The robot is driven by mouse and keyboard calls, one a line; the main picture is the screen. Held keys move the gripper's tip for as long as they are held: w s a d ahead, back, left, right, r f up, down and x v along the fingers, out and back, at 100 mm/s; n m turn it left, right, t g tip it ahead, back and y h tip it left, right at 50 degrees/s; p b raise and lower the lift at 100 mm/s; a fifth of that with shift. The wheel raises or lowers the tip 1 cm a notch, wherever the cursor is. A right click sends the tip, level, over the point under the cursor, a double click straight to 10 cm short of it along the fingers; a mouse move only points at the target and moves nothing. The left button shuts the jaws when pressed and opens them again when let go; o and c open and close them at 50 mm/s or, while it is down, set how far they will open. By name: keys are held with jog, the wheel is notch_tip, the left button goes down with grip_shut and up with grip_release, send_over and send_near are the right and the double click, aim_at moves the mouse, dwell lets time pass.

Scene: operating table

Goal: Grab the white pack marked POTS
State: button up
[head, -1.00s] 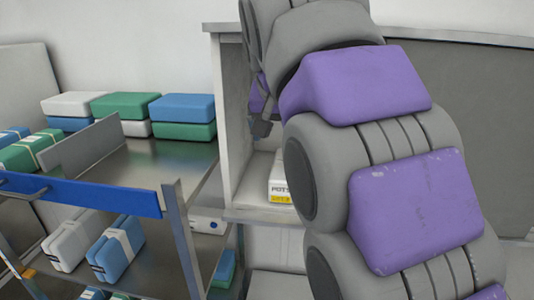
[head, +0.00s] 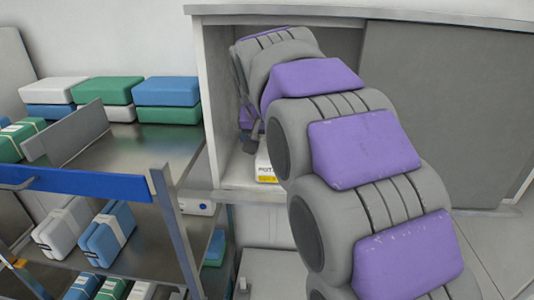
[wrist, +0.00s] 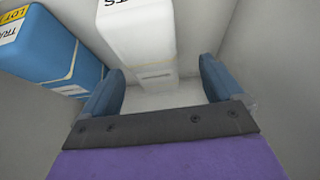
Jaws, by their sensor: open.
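The white pack (head: 265,166) stands in the open cabinet compartment, partly hidden behind my arm; dark lettering and a yellow label show on its front. In the wrist view the white pack (wrist: 140,35) is at the top centre, with the letters "TS" at its upper edge. My gripper (wrist: 162,82) is open, its two blue fingers spread wide. The near end of the pack lies just beyond and roughly between the fingertips, nearer the left one. The jaws are empty. In the head view the gripper (head: 250,135) is inside the compartment, mostly hidden by my arm.
A blue pack (wrist: 50,45) with a yellow label stands left of the white pack, close to the left finger. Compartment walls (wrist: 265,50) close in on the right. A metal cart (head: 130,145) with several green, blue and white packs stands left of the cabinet (head: 205,100).

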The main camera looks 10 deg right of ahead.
jog(key=x, duration=0.3)
jog(key=d+p+x, duration=0.1)
jog(key=x, duration=0.2)
jog(key=shift+d, duration=0.2)
jog(key=shift+s+a+r, duration=0.1)
jog(key=shift+a, duration=0.5)
jog(key=shift+c, duration=2.1)
jog(key=shift+d, duration=0.4)
jog(key=c, duration=0.8)
jog(key=shift+a+r, duration=0.15)
jog(key=shift+a, duration=0.1)
